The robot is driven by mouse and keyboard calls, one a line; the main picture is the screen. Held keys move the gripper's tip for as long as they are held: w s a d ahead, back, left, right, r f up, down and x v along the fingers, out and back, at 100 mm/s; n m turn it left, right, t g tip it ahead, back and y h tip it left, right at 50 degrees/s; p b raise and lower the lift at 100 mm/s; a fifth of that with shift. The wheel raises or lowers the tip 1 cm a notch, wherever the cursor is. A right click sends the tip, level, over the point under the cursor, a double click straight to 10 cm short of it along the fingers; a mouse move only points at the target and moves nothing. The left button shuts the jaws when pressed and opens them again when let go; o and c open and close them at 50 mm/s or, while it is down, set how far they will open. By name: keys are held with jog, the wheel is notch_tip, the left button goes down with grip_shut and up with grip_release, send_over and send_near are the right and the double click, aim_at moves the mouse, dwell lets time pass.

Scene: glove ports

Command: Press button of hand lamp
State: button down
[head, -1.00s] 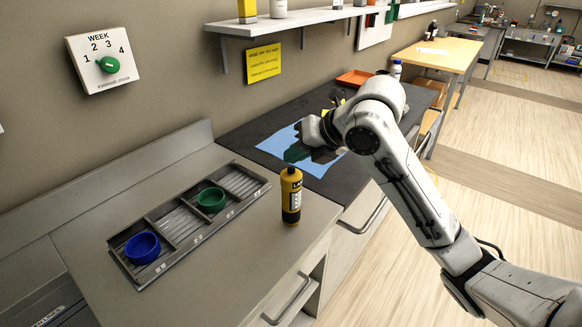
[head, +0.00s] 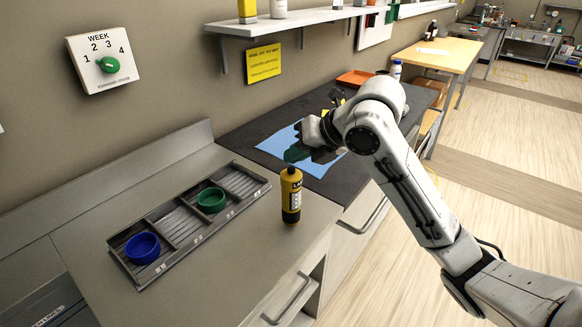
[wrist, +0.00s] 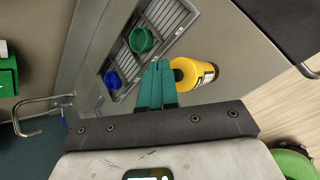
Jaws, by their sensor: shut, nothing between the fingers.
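The hand lamp (head: 291,195) is a yellow cylinder with a black label band. It stands upright on the grey counter, right of the tray, in the head view. In the wrist view the hand lamp (wrist: 190,74) shows just right of my fingertips. My gripper (wrist: 157,72) has teal fingers, shut together with nothing between them. In the head view my gripper (head: 300,152) is over the blue mat, behind the lamp, and partly hidden by my arm. A gap between fingers and lamp is hard to judge. I cannot make out the lamp's button.
A dark slotted tray (head: 180,228) holds a blue bowl (head: 142,247) and a green bowl (head: 211,200). A blue mat (head: 270,146) lies on the dark counter. An orange tray (head: 354,78) and a white bottle (head: 396,69) stand further back. A wall shelf (head: 285,20) hangs above.

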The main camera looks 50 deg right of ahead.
aim_at(296, 175)
jog(key=shift+f, duration=0.15)
jog(key=shift+f+b, duration=0.3)
jog(key=shift+b, duration=0.45)
jog(key=shift+f, duration=0.2)
dwell(0.5)
jog(key=shift+r, duration=0.7)
jog(key=shift+r, duration=0.1)
notch_tip(296, 175, up, 6)
jog(key=p, duration=0.3)
